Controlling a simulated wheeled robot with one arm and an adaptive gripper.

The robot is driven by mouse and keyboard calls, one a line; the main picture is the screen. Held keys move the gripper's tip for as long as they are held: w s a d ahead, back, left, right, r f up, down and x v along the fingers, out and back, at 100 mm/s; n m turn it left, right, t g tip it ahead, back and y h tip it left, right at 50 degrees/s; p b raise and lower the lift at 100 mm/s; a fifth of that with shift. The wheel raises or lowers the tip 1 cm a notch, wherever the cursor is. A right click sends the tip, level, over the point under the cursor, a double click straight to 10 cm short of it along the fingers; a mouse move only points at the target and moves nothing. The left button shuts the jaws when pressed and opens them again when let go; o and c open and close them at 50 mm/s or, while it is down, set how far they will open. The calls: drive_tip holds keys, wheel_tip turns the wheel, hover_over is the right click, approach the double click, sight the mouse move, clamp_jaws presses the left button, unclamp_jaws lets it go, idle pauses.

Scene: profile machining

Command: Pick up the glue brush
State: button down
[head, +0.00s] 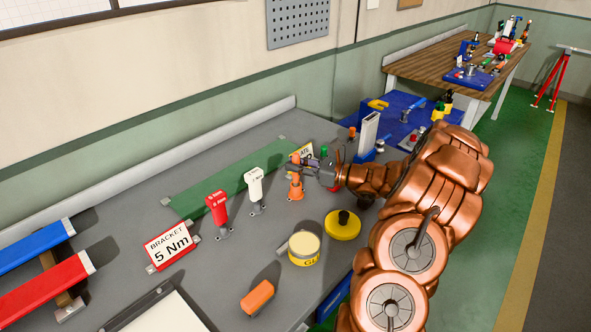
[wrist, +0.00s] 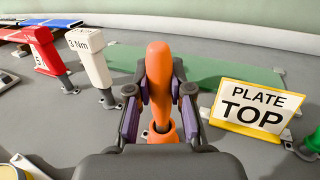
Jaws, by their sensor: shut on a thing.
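My gripper (wrist: 158,95) is shut on an upright orange handle (wrist: 159,70), which appears to be the glue brush. The purple-padded fingers touch it on both sides. Its lower end is at an orange base (wrist: 163,134) on the bench; I cannot tell whether it is lifted clear. In the head view, my gripper (head: 312,171) reaches in from the right to the orange handle (head: 295,164), above the orange base (head: 295,188). The bristles are hidden.
A red driver (head: 217,207) and a white driver (head: 255,185) stand to the left. The PLATE TOP sign (wrist: 250,108) is close on the right. A glue tin (head: 304,250), a yellow disc (head: 343,227) and an orange block (head: 257,297) lie nearer the front edge.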

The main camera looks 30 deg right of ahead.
drive_tip(key=shift+r+b, duration=1)
drive_tip(key=shift+r, duration=4)
